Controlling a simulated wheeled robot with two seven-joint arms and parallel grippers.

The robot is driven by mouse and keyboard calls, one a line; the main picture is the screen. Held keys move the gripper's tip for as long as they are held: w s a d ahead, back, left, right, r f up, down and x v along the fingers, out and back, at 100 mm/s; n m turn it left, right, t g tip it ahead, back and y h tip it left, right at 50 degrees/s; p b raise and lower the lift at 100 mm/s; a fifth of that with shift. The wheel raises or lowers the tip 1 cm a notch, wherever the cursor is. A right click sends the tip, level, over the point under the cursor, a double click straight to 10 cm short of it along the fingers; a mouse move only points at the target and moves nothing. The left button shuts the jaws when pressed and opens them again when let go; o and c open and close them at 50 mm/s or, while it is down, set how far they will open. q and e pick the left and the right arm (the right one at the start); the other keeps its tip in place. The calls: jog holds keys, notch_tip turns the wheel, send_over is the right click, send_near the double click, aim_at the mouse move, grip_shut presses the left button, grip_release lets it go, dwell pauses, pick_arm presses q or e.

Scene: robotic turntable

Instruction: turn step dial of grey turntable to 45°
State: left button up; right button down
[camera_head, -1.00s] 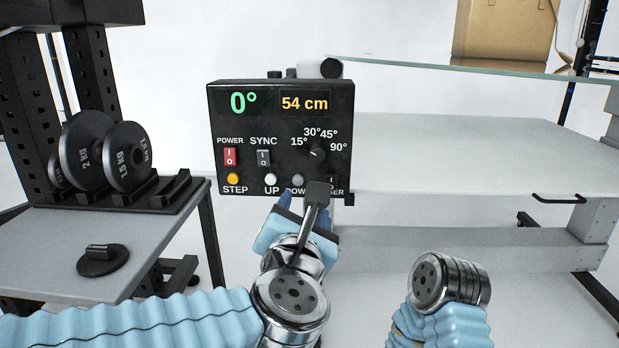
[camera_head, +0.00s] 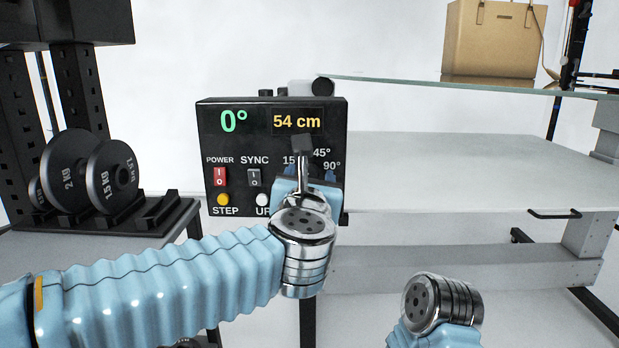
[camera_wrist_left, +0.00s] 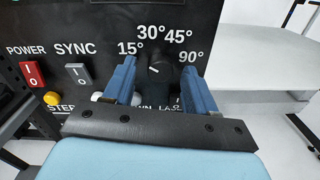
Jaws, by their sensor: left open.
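The black control panel (camera_head: 212,140) shows a green 0° and a yellow 54 cm in the head view. The step dial (camera_wrist_left: 158,72) is a black knob below the 15°, 30°, 45° and 90° labels in the left wrist view. Its white mark points to the upper left. My left gripper (camera_head: 311,174) is open in front of the panel. In the left wrist view its blue fingers (camera_wrist_left: 158,78) stand on either side of the dial; I cannot tell whether they touch it. The arm hides the dial in the head view.
The red power switch (camera_wrist_left: 31,74), grey sync switch (camera_wrist_left: 78,75) and yellow step button (camera_wrist_left: 52,98) are left of the fingers. A rack of weights (camera_head: 112,176) stands at left. A glass shelf (camera_head: 400,82) with a tan bag (camera_head: 490,40) is at right. My right arm (camera_head: 440,305) is lower right.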

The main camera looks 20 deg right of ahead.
pick_arm(q)
jog(key=shift+w, duration=0.1)
grip_shut()
dwell(0.3)
